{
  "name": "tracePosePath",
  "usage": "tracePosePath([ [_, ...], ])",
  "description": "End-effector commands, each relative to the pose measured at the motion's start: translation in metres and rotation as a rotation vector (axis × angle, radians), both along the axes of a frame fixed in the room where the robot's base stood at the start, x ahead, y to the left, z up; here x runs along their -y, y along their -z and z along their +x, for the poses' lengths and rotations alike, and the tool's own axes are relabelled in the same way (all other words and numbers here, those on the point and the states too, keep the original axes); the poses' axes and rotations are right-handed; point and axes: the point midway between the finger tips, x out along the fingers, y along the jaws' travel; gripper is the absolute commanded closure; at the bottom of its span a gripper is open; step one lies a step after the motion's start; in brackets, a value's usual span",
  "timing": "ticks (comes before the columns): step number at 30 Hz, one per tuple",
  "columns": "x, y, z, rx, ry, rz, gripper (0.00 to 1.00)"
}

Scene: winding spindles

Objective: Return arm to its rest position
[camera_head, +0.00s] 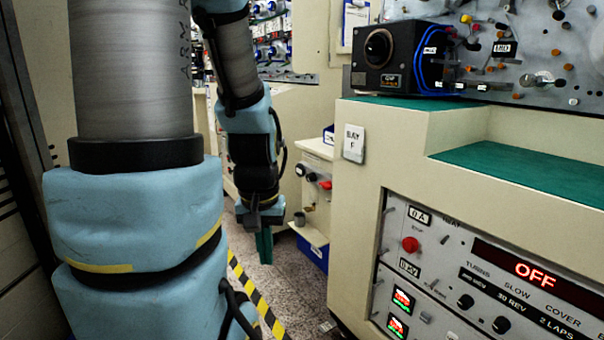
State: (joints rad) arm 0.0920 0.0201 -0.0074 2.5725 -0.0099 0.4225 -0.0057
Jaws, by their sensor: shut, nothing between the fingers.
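My gripper (264,248) hangs from my blue-sleeved arm and points down, left of the cream cabinet marked BAY F. Its green fingers are shut together and empty. It hangs in the open aisle and looks apart from the cabinets. The upper part of my arm fills the left of the view in grey and light blue, and hides much of what lies behind.
The cream cabinet (372,240) carries a control panel (480,275) with a red OFF display and green tops. A black box (400,60) with a knob stands on it. A low unit (317,190) stands behind the gripper. Yellow-black tape (255,300) marks the speckled floor.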

Motion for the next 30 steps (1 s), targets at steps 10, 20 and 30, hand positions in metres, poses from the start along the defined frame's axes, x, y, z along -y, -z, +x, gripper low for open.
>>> tracePosePath([
  [10, 0.003, -0.085, 0.006, 0.012, 0.013, 0.001, 1.0],
  [20, 0.003, -0.146, 0.006, 0.012, 0.015, 0.002, 1.0],
  [30, 0.003, -0.146, 0.006, 0.013, 0.015, 0.002, 1.0],
])
